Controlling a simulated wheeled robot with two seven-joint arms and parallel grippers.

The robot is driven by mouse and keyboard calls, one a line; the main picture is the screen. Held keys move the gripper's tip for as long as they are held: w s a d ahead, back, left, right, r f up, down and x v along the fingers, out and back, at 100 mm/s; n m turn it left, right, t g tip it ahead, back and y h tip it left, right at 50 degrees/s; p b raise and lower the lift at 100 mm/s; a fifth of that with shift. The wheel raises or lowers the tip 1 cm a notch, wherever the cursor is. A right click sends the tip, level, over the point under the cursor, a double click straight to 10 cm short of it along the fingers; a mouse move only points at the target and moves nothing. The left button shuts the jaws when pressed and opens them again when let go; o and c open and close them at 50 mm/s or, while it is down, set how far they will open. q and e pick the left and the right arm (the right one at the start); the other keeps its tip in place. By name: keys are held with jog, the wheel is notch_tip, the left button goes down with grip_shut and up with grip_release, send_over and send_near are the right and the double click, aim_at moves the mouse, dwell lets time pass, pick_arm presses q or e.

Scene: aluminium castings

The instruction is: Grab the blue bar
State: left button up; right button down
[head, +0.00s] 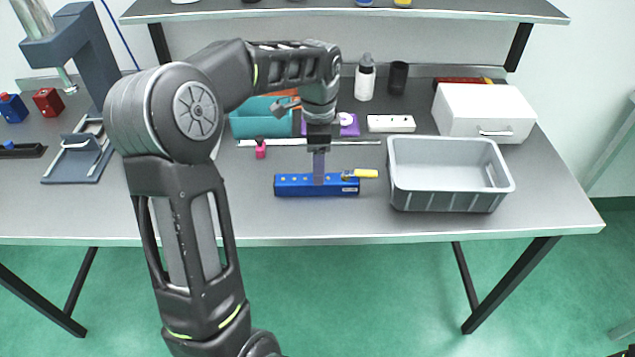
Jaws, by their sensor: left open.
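A blue bar (295,187) with small yellow spots along it lies lengthwise across the grey workbench, near its front edge. My left gripper (319,178) points straight down at the middle of the bar, with its fingers overlapping the bar in the picture. It is open, and I cannot tell whether the fingers touch the bar. A yellow-handled tool (366,173) lies at the bar's right end. My right gripper is not in view.
A grey crate (450,201) stands just right of the bar. Behind are a teal bin (258,126), a white power strip (391,123), bottles and a white drawer box (485,112). A press stands at far left. The bench front is clear.

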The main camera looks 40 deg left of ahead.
pick_arm(q)
jog(key=shift+f, duration=0.2)
jog(key=f+p, duration=0.1)
jog(key=f, duration=0.4)
jog(key=shift+s, duration=0.2)
jog(key=shift+c, duration=0.4)
grip_shut()
dwell(0.5)
